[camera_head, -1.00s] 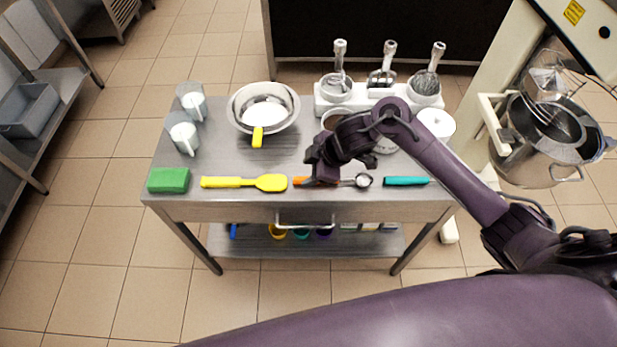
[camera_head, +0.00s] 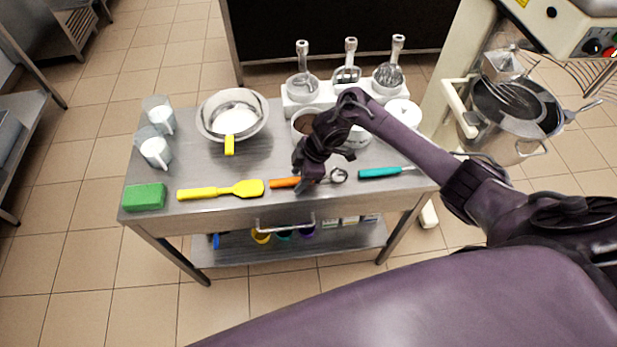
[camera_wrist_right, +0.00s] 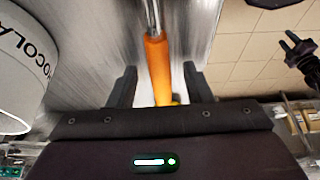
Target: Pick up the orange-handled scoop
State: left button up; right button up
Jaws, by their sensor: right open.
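The orange-handled scoop lies near the front edge of the steel table (camera_head: 190,230); its orange handle (camera_head: 284,183) points left and its metal bowl (camera_head: 339,175) shows to the right of my gripper in the head view. My right gripper (camera_head: 306,185) is over the scoop and hides its middle. In the right wrist view the orange handle (camera_wrist_right: 158,68) runs between the two spread fingers of my right gripper (camera_wrist_right: 158,88), with a gap on each side. The gripper is open.
A yellow spatula (camera_head: 222,190) lies left of the scoop and a teal-handled tool (camera_head: 380,172) right of it. A green sponge (camera_head: 145,197) is at the left corner. A tub (camera_wrist_right: 22,70) stands close to the gripper. A metal bowl (camera_head: 206,130) stands behind.

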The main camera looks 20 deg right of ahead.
jog(key=shift+c, duration=0.5)
grip_shut()
